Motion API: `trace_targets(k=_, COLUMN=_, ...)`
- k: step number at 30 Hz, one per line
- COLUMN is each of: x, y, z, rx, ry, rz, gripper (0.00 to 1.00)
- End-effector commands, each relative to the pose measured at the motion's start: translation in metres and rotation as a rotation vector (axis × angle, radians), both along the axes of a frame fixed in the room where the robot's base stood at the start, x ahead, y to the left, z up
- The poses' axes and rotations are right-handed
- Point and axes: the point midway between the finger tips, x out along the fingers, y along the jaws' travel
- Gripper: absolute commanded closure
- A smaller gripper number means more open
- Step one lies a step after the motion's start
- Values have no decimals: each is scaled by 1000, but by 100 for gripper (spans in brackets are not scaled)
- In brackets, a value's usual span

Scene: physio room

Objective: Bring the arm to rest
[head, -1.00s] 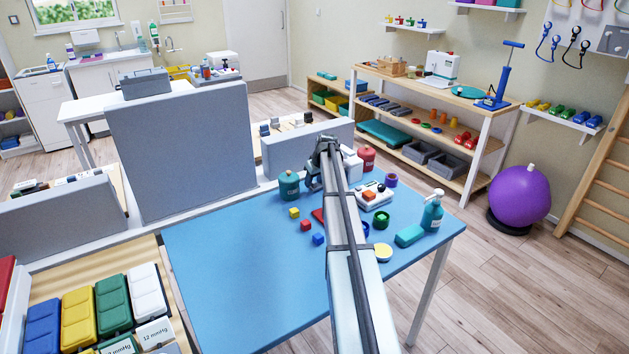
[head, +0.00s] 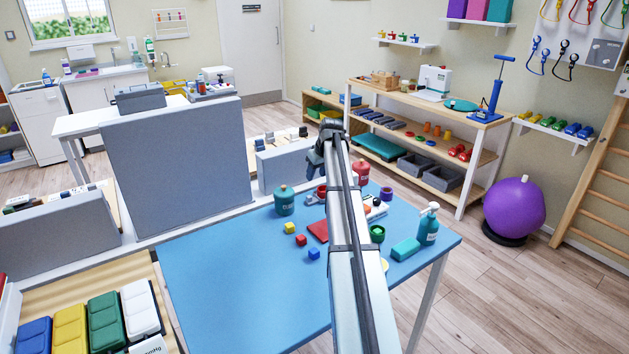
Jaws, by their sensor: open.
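My arm reaches out over the blue table (head: 230,270) from the bottom of the head view. My gripper (head: 315,168) is at its far end, small and dark, in the air above the table's back edge. The jaws are open, and I see nothing held between them. The fingers are small and partly hidden by the arm's end.
A teal jar (head: 284,203), a yellow cube (head: 289,228), a red cube (head: 300,240) and a blue cube (head: 313,253) are left of my arm. A red jar (head: 361,173), pump bottle (head: 429,225) and teal block (head: 405,249) are right. The table's left part is clear.

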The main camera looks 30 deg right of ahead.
Motion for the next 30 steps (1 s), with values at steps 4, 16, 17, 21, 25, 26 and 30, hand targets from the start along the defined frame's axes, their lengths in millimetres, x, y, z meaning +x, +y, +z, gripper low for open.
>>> trace_targets(k=4, x=-3, y=0, z=8, rx=0, ry=-1, rz=0, gripper=53)
trace_targets(k=16, x=-4, y=0, z=9, rx=0, ry=0, rz=0, gripper=53)
trace_targets(k=17, x=-4, y=0, z=9, rx=0, ry=0, rz=0, gripper=53)
trace_targets(k=21, x=-4, y=0, z=9, rx=0, ry=0, rz=0, gripper=53)
trace_targets(k=25, x=0, y=10, z=8, rx=11, ry=-4, rz=-1, gripper=53)
trace_targets(k=26, x=3, y=17, z=7, rx=18, ry=-7, rz=-1, gripper=53)
trace_targets(k=30, x=23, y=72, z=1, rx=80, ry=-26, rz=-6, gripper=53)
